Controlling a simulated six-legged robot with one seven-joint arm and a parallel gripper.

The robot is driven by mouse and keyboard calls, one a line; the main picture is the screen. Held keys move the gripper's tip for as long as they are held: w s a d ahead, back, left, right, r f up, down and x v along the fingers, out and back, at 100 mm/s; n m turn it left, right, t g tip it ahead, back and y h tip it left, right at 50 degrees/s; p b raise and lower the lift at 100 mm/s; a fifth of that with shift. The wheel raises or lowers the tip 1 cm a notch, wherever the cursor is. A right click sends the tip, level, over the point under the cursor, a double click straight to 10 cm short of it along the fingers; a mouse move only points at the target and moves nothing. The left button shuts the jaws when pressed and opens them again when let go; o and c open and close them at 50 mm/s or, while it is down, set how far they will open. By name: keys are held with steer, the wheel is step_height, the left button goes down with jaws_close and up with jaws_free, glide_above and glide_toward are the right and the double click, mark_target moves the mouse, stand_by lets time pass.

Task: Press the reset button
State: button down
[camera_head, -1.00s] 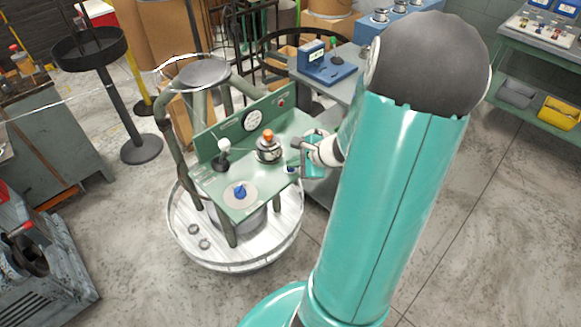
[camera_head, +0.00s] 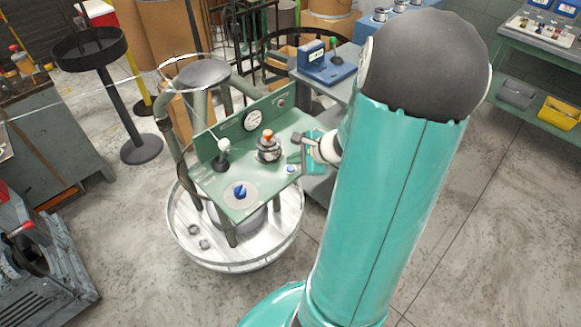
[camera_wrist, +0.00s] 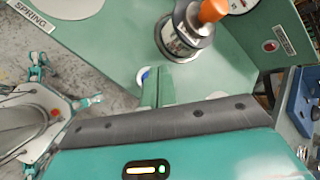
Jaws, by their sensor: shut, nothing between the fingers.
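A small round white-and-blue button (camera_head: 290,169) sits at the right front of the green console (camera_head: 222,180). It also shows in the wrist view (camera_wrist: 143,75), partly hidden behind my fingers. I cannot read a reset label on it. A red round button or lamp (camera_head: 281,102) is on the upright back panel, and shows beside a small plate in the wrist view (camera_wrist: 270,46). My gripper (camera_head: 296,150) is at the console's right edge, close to the white-and-blue button. Its fingers (camera_wrist: 156,84) are shut and empty; whether they touch anything I cannot tell.
An orange-topped metal spool (camera_head: 268,147) stands on the console behind the white-and-blue button. A white-knobbed lever (camera_head: 223,150), a blue knob (camera_head: 240,191) and a dial gauge (camera_head: 253,120) are further left. A grey table with a blue device (camera_head: 327,68) stands behind.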

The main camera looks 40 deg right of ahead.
mark_target(294, 169)
steer(key=shift+r, duration=2.5)
steer(key=a+r+n+g, duration=0.2)
steer(key=a+r+n, duration=0.3)
steer(key=a, duration=0.4)
steer(key=a+r+n+g, duration=0.2)
steer(key=a+r+n, duration=0.1)
steer(key=a+n, duration=0.5)
steer(key=s+a+r+n+h, duration=0.2)
steer(key=s+a+r+n, duration=0.4)
steer(key=s+a+n, duration=0.3)
steer(key=shift+s+a+r+n+t, duration=0.3)
steer(key=shift+a+n, duration=0.4)
steer(key=shift+n, duration=0.5)
